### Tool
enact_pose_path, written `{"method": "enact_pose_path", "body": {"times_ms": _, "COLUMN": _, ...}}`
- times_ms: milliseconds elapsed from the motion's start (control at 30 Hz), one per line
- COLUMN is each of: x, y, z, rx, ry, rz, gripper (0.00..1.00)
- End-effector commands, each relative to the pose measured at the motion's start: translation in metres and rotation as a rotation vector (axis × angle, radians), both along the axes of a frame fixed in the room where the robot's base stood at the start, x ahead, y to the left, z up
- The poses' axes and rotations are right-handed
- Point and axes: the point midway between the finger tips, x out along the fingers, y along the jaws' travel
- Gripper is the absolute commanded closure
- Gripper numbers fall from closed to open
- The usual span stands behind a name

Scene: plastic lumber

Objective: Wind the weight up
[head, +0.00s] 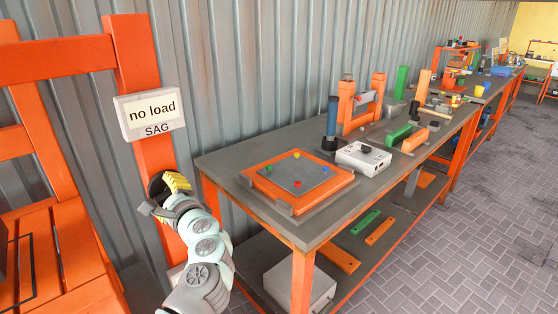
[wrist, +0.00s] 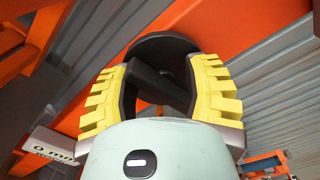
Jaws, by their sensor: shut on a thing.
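A dark round winding disc (wrist: 160,46) with a dark bar-like handle (wrist: 152,78) is on the orange post in the wrist view. My gripper (wrist: 162,80) has its yellow ribbed fingers on both sides of the handle and is shut on it. In the head view my gripper (head: 176,183) is at the orange post (head: 138,70), and part of the dark disc (head: 156,186) shows beside it. A white sign (head: 150,112) on the post reads "no load" and "SAG". I cannot make out the weight in either view.
An orange slatted bench (head: 40,240) stands at the left. A grey-topped workbench (head: 225,165) with an orange frame runs along the corrugated wall at the right, holding an orange-edged board (head: 300,195) and a grey box (head: 363,157). The paved floor (head: 470,200) at the right is clear.

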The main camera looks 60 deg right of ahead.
Motion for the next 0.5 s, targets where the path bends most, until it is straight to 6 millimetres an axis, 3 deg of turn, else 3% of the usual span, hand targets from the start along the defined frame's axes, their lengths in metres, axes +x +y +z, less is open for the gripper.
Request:
{"method": "enact_pose_path", "body": {"times_ms": 33, "x": -0.0004, "y": -0.0014, "z": 0.0137, "rx": 0.050, "ry": -0.024, "rz": 0.000, "gripper": 0.59}}
{"method": "enact_pose_path", "body": {"times_ms": 500, "x": -0.0015, "y": -0.0070, "z": 0.0164, "rx": 0.483, "ry": -0.131, "rz": -0.003, "gripper": 0.59}}
